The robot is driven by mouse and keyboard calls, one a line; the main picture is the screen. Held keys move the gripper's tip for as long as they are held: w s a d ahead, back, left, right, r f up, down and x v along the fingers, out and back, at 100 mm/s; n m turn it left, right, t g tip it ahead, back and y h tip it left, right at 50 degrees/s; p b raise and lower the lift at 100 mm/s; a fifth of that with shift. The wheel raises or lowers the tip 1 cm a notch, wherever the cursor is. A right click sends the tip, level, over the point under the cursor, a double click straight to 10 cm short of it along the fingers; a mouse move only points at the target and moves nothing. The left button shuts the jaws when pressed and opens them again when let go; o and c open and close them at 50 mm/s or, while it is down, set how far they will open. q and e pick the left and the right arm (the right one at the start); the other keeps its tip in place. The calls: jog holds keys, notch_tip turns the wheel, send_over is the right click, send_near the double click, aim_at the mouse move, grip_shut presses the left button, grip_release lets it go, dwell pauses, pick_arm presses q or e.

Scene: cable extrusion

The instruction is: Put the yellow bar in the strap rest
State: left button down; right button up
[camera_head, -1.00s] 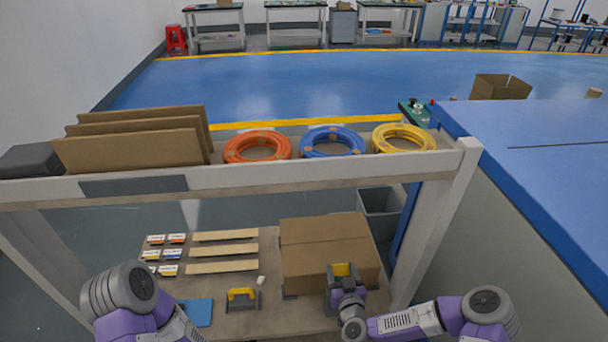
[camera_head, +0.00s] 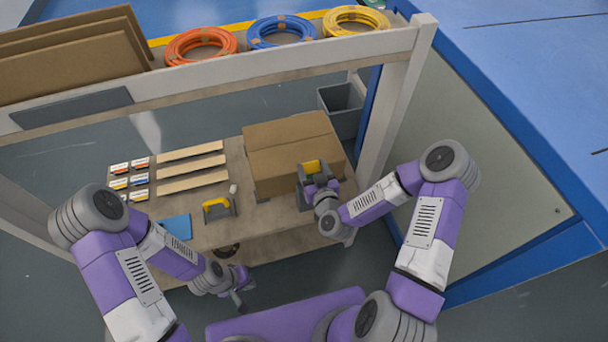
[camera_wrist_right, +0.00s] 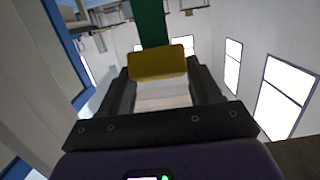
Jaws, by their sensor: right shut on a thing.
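My right gripper (camera_head: 312,183) is shut on a yellow bar (camera_head: 315,167), at the front right of the cardboard box in the head view. In the right wrist view the yellow bar (camera_wrist_right: 158,62) lies across the two fingers of my right gripper (camera_wrist_right: 160,80), with a green strip (camera_wrist_right: 150,22) behind it. A small grey stand (camera_head: 220,212) with a yellow top (camera_head: 215,203) stands on the table left of the box; I cannot tell whether it is the strap rest. My left gripper (camera_head: 240,298) hangs low in front of the table, away from these things; its jaws are unclear.
A closed cardboard box (camera_head: 292,150) stands on the table. Wooden strips (camera_head: 190,165), small labelled cards (camera_head: 130,180) and a blue sheet (camera_head: 177,227) lie to the left. An upper shelf (camera_head: 250,70) with coils and boards spans above. A grey bin (camera_head: 342,108) stands behind.

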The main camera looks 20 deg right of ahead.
aim_at(308, 167)
jog(key=w+f, duration=0.3)
jog(key=shift+w+a+f, duration=0.1)
jog(key=shift+a+f, duration=0.1)
jog(key=shift+f, duration=0.1)
jog(key=shift+f+b, duration=1.55)
jog(key=shift+f, duration=3.25)
jog(key=shift+f, duration=0.2)
jog(key=o, duration=1.2)
jog(key=shift+c, duration=0.2)
